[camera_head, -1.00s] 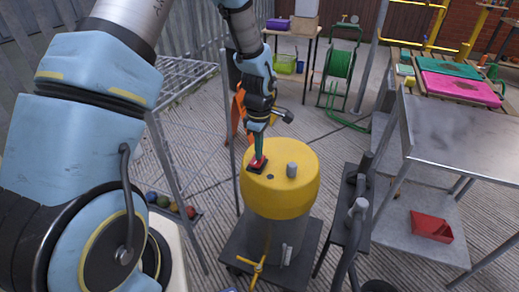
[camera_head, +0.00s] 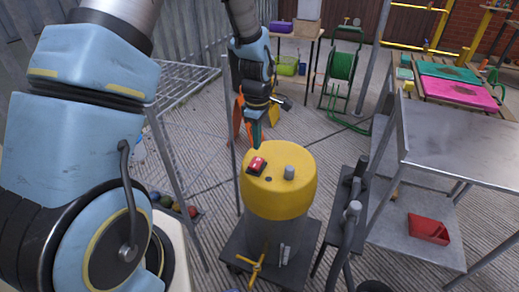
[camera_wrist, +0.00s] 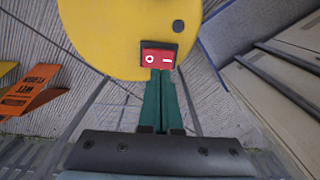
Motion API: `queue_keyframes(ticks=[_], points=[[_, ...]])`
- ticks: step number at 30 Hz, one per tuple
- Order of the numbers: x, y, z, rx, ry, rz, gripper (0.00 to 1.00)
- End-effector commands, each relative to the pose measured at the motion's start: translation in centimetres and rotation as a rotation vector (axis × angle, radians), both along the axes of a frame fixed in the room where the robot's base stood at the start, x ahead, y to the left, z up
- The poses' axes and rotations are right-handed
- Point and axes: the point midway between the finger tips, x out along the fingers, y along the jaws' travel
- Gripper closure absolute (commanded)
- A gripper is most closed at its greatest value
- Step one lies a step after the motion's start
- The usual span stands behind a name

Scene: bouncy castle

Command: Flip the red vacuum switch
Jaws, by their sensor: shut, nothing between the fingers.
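The red vacuum switch (camera_head: 257,164) is a rocker in a black frame on top of the yellow vacuum head (camera_head: 290,195). In the wrist view the red switch (camera_wrist: 158,58) shows a white circle on its left and a white bar on its right. My gripper (camera_head: 257,147) is shut and empty, with its green fingers pointing down just above and behind the switch. In the wrist view the fingertips (camera_wrist: 161,74) overlap the switch's near edge. In the head view a small gap shows between the tips and the switch.
A grey knob (camera_head: 290,172) stands on the vacuum head beside the switch. A metal rack (camera_head: 180,90) is to the left. A steel table (camera_head: 455,135) and a dark stand with upright posts (camera_head: 352,195) are to the right. Orange wet-floor signs (camera_wrist: 30,92) stand nearby.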

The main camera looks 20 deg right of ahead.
Motion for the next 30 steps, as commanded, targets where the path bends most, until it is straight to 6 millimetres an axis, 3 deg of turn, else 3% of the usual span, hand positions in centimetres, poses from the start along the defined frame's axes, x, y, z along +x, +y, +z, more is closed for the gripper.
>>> queue_keyframes(ticks=[6, 12, 18, 30], points=[[0.1, 0.0, 4.1, -0.001, -0.004, 0.001, 1.0], [0.0, 0.0, 6.9, 0.001, -0.001, 0.0, 1.0], [0.0, 0.1, 7.9, 0.001, 0.001, 0.0, 1.0], [-0.2, 0.1, 7.7, 0.002, -0.001, 0.0, 1.0]])
